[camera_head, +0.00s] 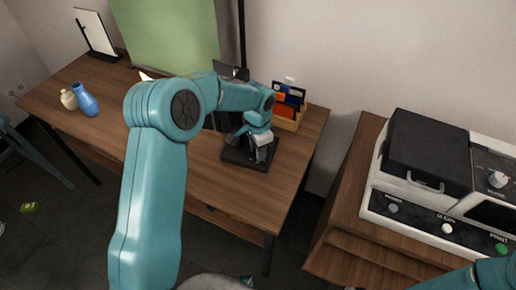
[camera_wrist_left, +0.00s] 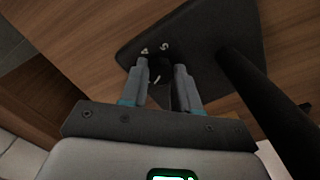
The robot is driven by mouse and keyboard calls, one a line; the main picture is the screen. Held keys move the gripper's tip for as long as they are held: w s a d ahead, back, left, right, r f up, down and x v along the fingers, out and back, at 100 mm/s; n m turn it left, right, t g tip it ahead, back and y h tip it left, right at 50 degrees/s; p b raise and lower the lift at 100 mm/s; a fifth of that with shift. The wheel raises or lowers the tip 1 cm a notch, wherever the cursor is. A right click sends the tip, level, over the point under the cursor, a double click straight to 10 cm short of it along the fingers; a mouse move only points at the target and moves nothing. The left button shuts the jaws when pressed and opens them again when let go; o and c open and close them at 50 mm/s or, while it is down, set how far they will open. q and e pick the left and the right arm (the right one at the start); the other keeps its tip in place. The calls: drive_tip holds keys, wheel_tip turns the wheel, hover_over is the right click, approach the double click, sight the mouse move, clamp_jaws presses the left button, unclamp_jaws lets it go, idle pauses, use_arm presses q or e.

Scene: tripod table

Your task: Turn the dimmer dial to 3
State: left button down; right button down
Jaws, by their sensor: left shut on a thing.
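A black base (camera_head: 238,155) with an upright post sits near the right end of the wooden desk. In the left wrist view the base plate (camera_wrist_left: 195,30) carries small white marks, too small to read surely. A dark dimmer dial (camera_wrist_left: 160,72) with a short white line stands on it, partly hidden between the fingers. My left gripper (camera_head: 262,152) reaches down over the base. Its two fingers (camera_wrist_left: 160,70) are shut on the dial, one on each side. The dial is hidden by the gripper in the head view. My right gripper is out of view.
A black post (camera_wrist_left: 265,100) rises from the base close beside my left gripper. An organizer (camera_head: 288,105) stands behind it on the desk. A blue vase (camera_head: 86,101) stands far left. A printer-like machine (camera_head: 425,150) with knobs and buttons sits on a separate cabinet at right.

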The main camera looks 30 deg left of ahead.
use_arm(q)
drive_tip(key=shift+m, duration=0.5)
drive_tip(key=c, duration=0.8)
unclamp_jaws()
wheel_tip(320, 180, up, 16)
drive_tip(key=shift+r+p, duration=0.2)
drive_tip(key=shift+p, duration=0.15)
